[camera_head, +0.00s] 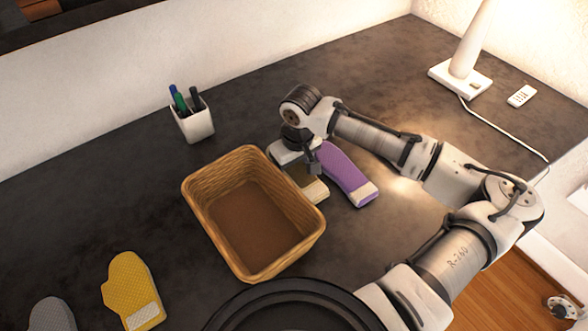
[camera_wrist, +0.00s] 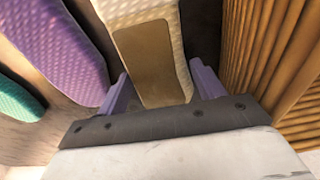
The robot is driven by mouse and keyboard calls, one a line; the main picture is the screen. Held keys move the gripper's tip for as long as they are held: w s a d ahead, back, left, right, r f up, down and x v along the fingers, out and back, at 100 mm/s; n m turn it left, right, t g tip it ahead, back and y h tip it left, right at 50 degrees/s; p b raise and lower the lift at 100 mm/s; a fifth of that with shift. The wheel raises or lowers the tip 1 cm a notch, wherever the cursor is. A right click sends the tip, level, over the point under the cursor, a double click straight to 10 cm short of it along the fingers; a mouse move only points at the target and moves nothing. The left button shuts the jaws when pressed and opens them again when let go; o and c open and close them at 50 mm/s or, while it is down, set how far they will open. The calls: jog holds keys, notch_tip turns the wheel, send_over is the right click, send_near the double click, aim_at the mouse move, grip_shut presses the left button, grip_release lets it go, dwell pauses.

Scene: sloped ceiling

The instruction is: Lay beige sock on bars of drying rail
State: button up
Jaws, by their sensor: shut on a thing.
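The beige sock (camera_head: 316,191) shows only in part in the camera_head view, beside the wicker basket's right wall and under my gripper (camera_head: 300,172). In the camera_wrist view the beige sock (camera_wrist: 150,50) lies between the two purple fingers of my gripper (camera_wrist: 163,90), which is shut on it. Its far end runs out of the top of that view. I cannot tell whether the sock touches the table. No drying rail is seen in either view.
The wicker basket (camera_head: 193,207) looks empty. A purple sock (camera_head: 347,174) lies right of my gripper; a teal item (camera_wrist: 18,100) is beyond it. A yellow mitt (camera_head: 132,288), grey item (camera_head: 52,315), pen cup (camera_head: 195,124) and lamp (camera_head: 462,72) stand apart. The back middle is clear.

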aim_at(294, 169)
notch_tip(294, 169, up, 20)
jog(key=b, duration=0.2)
dwell(0.4)
jog(key=shift+w+d, duration=0.1)
